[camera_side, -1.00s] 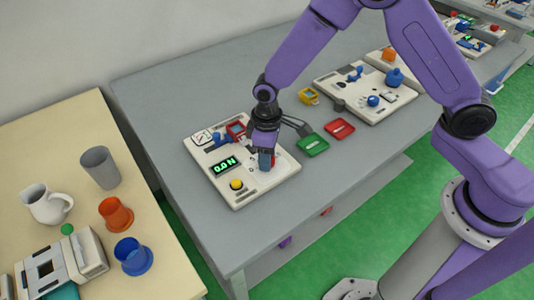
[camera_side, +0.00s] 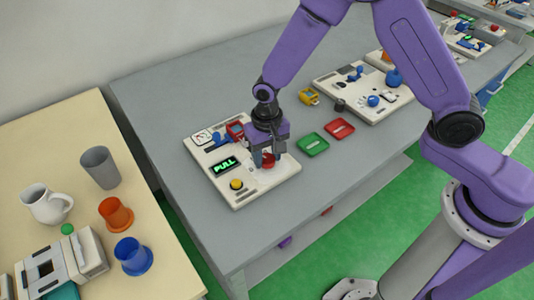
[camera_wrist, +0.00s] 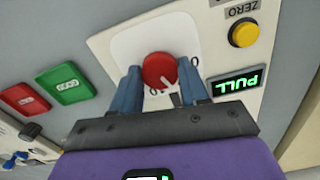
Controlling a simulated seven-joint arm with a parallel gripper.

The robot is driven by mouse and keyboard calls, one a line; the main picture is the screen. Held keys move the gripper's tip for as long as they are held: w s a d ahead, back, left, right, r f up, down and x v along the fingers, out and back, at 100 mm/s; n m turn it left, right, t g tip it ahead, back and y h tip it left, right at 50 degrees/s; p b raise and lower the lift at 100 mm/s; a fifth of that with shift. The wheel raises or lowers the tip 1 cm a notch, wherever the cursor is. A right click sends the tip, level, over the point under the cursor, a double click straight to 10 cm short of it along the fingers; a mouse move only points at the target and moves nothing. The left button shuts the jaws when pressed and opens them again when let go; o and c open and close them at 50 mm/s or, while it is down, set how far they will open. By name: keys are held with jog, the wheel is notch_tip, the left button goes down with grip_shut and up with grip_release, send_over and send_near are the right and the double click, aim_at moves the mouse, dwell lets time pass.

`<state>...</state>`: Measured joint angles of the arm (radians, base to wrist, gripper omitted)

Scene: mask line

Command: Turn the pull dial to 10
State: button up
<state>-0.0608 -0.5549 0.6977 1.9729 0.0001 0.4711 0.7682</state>
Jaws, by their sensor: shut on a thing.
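The red dial (camera_side: 268,163) sits on the white panel (camera_side: 268,182) on the grey table. In the wrist view the dial (camera_wrist: 157,69) lies between the two blue fingers of my gripper (camera_wrist: 161,72), which is shut on it. A pale pointer mark shows at its lower right edge in that view. In the side view my gripper (camera_side: 266,160) points down over the dial.
A yellow button (camera_side: 237,184) marked ZERO is on the same panel. A red-framed part (camera_side: 236,129) and a blue part (camera_side: 218,140) stand at its back. Green (camera_side: 312,144) and red (camera_side: 339,129) trays lie to the right.

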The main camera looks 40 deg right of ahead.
aim_at(268, 158)
jog(key=m, duration=0.4)
jog(key=shift+m, duration=0.3)
jog(key=m, duration=0.4)
jog(key=shift+m, duration=0.3)
jog(key=o, duration=1)
jog(key=shift+o, duration=0.2)
notch_tip(268, 158, up, 17)
jog(key=shift+r, duration=0.2)
